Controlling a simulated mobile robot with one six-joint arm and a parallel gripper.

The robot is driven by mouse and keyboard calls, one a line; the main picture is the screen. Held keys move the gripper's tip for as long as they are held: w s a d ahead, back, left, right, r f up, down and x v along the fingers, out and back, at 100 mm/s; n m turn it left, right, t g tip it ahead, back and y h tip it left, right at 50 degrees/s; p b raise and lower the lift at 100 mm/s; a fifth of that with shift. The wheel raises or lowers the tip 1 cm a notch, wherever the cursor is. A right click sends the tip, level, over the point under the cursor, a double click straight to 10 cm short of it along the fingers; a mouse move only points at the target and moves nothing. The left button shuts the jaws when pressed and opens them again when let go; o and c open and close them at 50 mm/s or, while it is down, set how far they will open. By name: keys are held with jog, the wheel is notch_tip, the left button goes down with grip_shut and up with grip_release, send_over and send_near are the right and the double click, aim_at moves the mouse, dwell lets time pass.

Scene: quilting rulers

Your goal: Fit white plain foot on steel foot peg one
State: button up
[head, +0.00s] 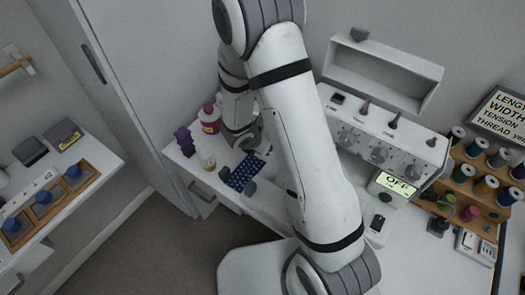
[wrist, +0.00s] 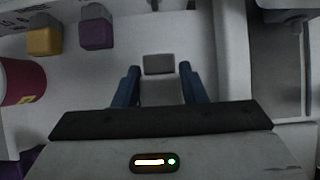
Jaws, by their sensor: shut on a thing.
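In the wrist view, my gripper (wrist: 159,74) has its two blue fingers on either side of a pale block. It is shut on this block, which I take to be the white plain foot (wrist: 158,92). A darker grey block (wrist: 158,64) shows at its far end; I cannot tell whether it is part of the foot. In the head view my arm hides the gripper's tips and the foot. I cannot make out steel foot peg one for certain. A small dark peg-like end (wrist: 153,5) shows at the wrist view's top edge, beyond the fingers.
A yellow block (wrist: 44,40) and a purple block (wrist: 96,33) are at the wrist view's upper left. A magenta bottle (head: 209,121) and a purple object (head: 185,141) stand on the worktop's left. A control panel (head: 350,138) and a thread rack (head: 463,187) are right of my arm.

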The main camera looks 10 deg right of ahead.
jog(key=shift+w+f+b, duration=0.1)
jog(key=shift+f+b, duration=0.9)
jog(key=shift+f, duration=1.3)
jog(key=shift+b, duration=0.3)
jog(key=shift+w+d, duration=1.95)
jog(key=shift+w, duration=0.05)
jog(key=shift+w+d+r, duration=0.1)
jog(key=shift+w+d, duration=0.9)
jog(key=o, duration=0.9)
